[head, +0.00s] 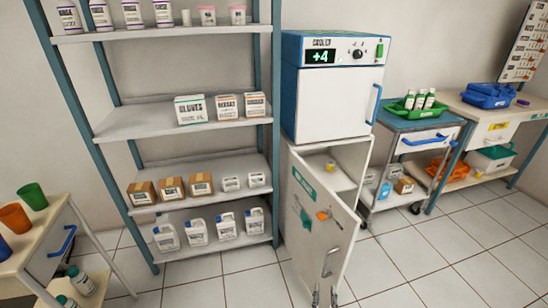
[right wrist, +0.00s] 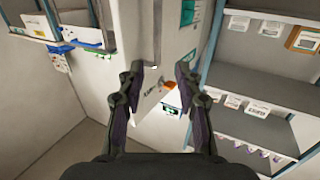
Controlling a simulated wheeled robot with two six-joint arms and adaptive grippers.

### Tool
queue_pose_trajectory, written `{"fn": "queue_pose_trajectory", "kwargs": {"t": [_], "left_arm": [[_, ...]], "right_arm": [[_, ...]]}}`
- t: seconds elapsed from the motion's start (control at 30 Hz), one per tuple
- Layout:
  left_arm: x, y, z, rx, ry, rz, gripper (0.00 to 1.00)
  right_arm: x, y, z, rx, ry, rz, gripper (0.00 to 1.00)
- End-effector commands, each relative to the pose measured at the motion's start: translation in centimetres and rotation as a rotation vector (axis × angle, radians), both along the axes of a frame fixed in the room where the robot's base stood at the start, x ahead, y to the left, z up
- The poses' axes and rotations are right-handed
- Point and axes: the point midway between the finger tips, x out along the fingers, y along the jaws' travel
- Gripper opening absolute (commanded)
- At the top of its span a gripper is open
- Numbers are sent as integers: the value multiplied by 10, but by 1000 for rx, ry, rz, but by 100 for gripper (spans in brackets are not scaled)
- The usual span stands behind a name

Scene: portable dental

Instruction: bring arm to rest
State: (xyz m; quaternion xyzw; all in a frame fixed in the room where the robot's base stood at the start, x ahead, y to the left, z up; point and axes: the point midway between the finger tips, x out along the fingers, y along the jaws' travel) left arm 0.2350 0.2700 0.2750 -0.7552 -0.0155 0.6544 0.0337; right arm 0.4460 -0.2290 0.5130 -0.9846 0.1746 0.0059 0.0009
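My right gripper (head: 325,294) shows small at the bottom of the head view, in front of the lower part of an open white cabinet door (head: 312,228). In the right wrist view its two dark fingers (right wrist: 160,76) stand apart with nothing held between them. The door, with a grey handle and an orange item (right wrist: 170,85), lies beyond the fingers; I cannot tell the exact gap. The cabinet (head: 345,155) stands open, with a small yellow item (head: 330,165) on its upper shelf. My left gripper is not in view.
A blue-and-white cooler (head: 335,90) reading +4 sits on the cabinet. A stocked shelf rack (head: 140,122) stands left of it. A trolley (head: 420,124) with a green tray stands right. A table with cups (head: 50,225) is at lower left. Tiled floor (head: 405,260) at right is clear.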

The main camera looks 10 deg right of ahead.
Motion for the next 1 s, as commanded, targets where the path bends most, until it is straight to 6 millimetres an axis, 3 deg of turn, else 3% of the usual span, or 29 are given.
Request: {"fn": "queue_pose_trajectory", "kwargs": {"t": [0.07,0.17,0.2,0.3,0.4,0.53,0.67,0.73,1.0], "left_arm": [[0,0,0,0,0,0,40],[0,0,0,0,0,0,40],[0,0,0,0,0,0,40],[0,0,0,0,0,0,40],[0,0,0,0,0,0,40],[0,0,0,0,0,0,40],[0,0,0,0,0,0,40],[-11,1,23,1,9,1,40],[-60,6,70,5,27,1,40]], "right_arm": [[0,5,-15,15,55,50,35],[-6,19,-62,57,243,187,35],[-15,24,-88,78,354,246,35],[-54,25,-149,126,646,342,35],[-100,13,-191,155,901,365,35],[-157,-12,-223,171,1174,332,35],[-211,-44,-238,170,1410,255,35],[-223,-44,-215,175,1424,249,35],[-272,-48,-168,177,1439,249,35]]}}
